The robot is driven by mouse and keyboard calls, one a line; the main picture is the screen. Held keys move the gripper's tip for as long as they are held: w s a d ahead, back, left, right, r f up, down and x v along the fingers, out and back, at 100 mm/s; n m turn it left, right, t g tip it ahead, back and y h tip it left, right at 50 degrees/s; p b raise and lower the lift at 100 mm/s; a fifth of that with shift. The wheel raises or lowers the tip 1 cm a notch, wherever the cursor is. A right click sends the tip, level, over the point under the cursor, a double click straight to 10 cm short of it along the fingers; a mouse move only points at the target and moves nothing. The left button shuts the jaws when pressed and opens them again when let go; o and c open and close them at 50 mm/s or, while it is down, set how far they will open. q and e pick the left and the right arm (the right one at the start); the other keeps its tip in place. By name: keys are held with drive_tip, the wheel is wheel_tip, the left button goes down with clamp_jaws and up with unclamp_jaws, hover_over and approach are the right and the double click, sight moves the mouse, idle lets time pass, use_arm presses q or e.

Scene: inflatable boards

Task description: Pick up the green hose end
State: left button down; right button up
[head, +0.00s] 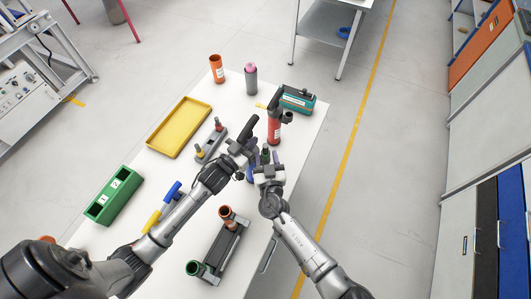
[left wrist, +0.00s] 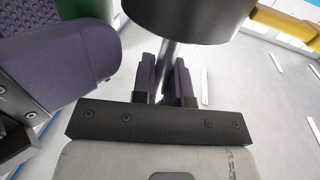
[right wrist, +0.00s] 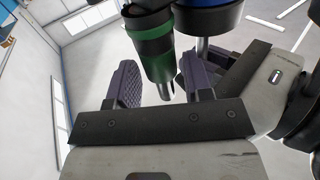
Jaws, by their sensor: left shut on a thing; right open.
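The green hose end, a black cylinder with green bands (right wrist: 155,48), shows in the right wrist view, and a small green part of it (head: 265,153) shows in the head view. Its narrow lower end reaches between the spread fingers of my right gripper (right wrist: 160,92), which is open around it; I cannot tell whether they touch. My left gripper (left wrist: 167,85) is shut on the metal stem (left wrist: 168,58) of a dark cylinder (left wrist: 190,14). In the right wrist view this blue-banded part (right wrist: 212,18) is beside the green end.
My two grippers are very close together. A red pump-like cylinder (head: 274,128) and a teal box (head: 298,100) stand just beyond. A yellow tray (head: 180,127), a green bin (head: 114,193) and a grey fixture with pipe rings (head: 220,250) occupy the white table (head: 190,190).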

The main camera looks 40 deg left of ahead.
drive_tip(key=c, duration=0.7)
drive_tip(key=shift+r, duration=0.1)
wheel_tip(320, 180, up, 10)
idle(0.8)
use_arm(q)
drive_tip(key=c, duration=1.1)
unclamp_jaws()
drive_tip(key=shift+o, duration=0.2)
drive_tip(key=s, duration=1.2)
drive_tip(key=shift+a, duration=0.15)
